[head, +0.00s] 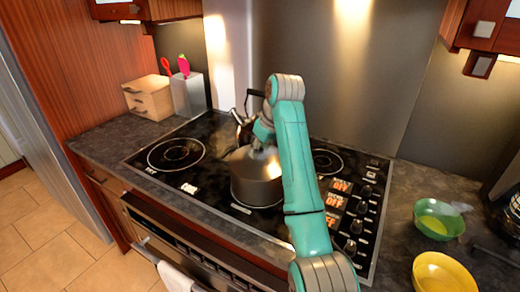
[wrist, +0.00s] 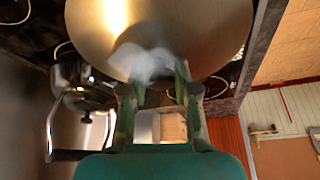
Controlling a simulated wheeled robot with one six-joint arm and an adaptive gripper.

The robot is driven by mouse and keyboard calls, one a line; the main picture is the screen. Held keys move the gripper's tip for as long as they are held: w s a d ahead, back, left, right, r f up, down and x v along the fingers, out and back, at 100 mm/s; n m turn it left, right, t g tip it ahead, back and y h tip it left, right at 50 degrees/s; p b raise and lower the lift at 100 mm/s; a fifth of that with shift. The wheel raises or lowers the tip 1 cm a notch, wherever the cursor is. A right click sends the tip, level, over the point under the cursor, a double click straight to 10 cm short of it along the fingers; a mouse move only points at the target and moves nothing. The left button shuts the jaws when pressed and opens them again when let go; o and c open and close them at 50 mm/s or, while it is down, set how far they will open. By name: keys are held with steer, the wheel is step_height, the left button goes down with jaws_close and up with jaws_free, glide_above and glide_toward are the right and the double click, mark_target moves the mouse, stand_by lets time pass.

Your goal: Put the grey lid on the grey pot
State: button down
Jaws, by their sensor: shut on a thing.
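The grey pot (head: 257,188) stands upright on the black cooktop, front of centre in the head view. The grey lid (head: 245,162) is over its mouth, roughly level; I cannot tell whether it rests on the rim or is slightly above it. My gripper (head: 260,147) points down at the lid's middle and is shut on its handle. In the wrist view the lid's round metal top (wrist: 195,25) fills the upper middle, and my gripper (wrist: 156,78) meets it at a pale, blurred handle. The pot's rim is hidden behind the lid there.
A kettle (head: 243,125) with a dark handle stands just behind the pot; it also shows in the wrist view (wrist: 92,93). A green bowl (head: 438,221) and a yellow bowl (head: 443,273) sit on the right counter. A utensil holder (head: 188,95) stands at back left. The left burner (head: 176,153) is clear.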

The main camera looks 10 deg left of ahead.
steer(key=c, duration=0.8)
jaws_free()
steer(key=shift+o, duration=0.3)
steer(key=o, duration=0.4)
steer(key=shift+o, duration=0.2)
steer(key=shift+r, duration=3.55)
